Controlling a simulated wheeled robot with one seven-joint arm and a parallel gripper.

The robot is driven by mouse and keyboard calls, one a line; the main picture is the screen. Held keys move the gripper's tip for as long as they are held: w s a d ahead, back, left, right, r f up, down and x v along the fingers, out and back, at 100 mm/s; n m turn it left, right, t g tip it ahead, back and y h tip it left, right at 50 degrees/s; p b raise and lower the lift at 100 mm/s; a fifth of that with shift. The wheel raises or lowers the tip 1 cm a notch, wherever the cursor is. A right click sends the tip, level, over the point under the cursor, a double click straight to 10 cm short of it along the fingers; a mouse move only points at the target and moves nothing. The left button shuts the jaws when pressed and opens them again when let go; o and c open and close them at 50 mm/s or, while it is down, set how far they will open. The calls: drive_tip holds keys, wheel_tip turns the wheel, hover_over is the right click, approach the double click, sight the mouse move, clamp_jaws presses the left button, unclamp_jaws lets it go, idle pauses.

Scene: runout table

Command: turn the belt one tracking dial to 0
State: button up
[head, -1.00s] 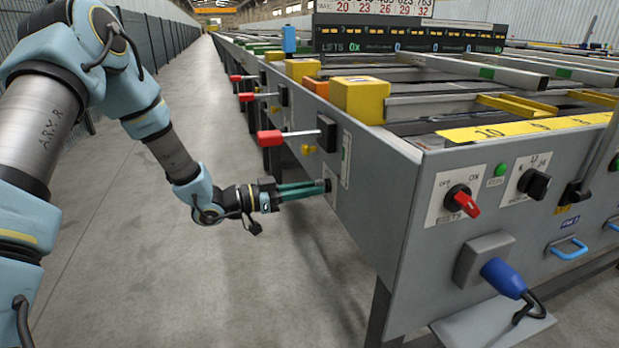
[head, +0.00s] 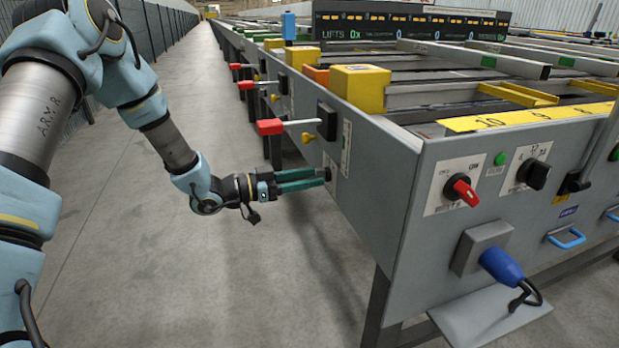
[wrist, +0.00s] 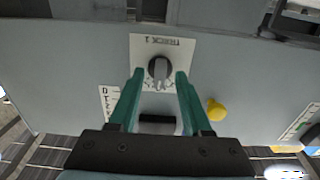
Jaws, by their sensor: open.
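The tracking dial (wrist: 159,70) is a dark round knob with a lighter grey pointer, on a white plate (wrist: 180,47) that reads upside down in the wrist view. Its pointer stands roughly along the picture's vertical; the scale marks are too small to read. My gripper (wrist: 159,76) is open, with one green finger on each side of the knob. I cannot tell whether the fingers touch it. In the head view my gripper (head: 325,174) reaches the side panel of the grey table (head: 390,190) at the dial plate, and the fingers largely hide the dial.
A red-handled lever (head: 270,127) sticks out above my gripper, with a small yellow knob (head: 307,137) below it. The yellow knob also shows beside my right finger in the wrist view (wrist: 216,109). A blue plug (head: 503,270) juts from the end panel. The aisle floor (head: 190,280) is clear.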

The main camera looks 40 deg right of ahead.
drive_tip(key=p+v, duration=0.1)
drive_tip(key=v, duration=0.9)
drive_tip(key=shift+a, duration=0.2)
drive_tip(key=shift+w, duration=0.2)
drive_tip(key=w+a+n+t+y, duration=0.4)
drive_tip(key=w+a+n+t, duration=0.15)
drive_tip(key=w+t, duration=0.5)
drive_tip(key=w+a+n+t+y, duration=0.2)
drive_tip(key=w+a+n+y, duration=0.3)
drive_tip(key=a, duration=0.7)
drive_tip(key=s+a+r+n+g+y, duration=0.1)
drive_tip(key=s+a+r+n+y, duration=0.2)
drive_tip(key=a, duration=0.6)
drive_tip(key=s+a+n+g+y, duration=0.1)
drive_tip(key=s+a+n+y, duration=0.3)
drive_tip(key=a, duration=0.4)
drive_tip(key=s+a+r+n+g, duration=0.2)
drive_tip(key=s+a+n+g, duration=0.15)
drive_tip(key=s, duration=0.55)
wheel_tip(320, 180, up, 30)
drive_tip(key=t+p, duration=0.1)
drive_tip(key=p, duration=3)
drive_tip(key=shift+r+y, duration=0.2)
drive_tip(key=shift+y, duration=0.1)
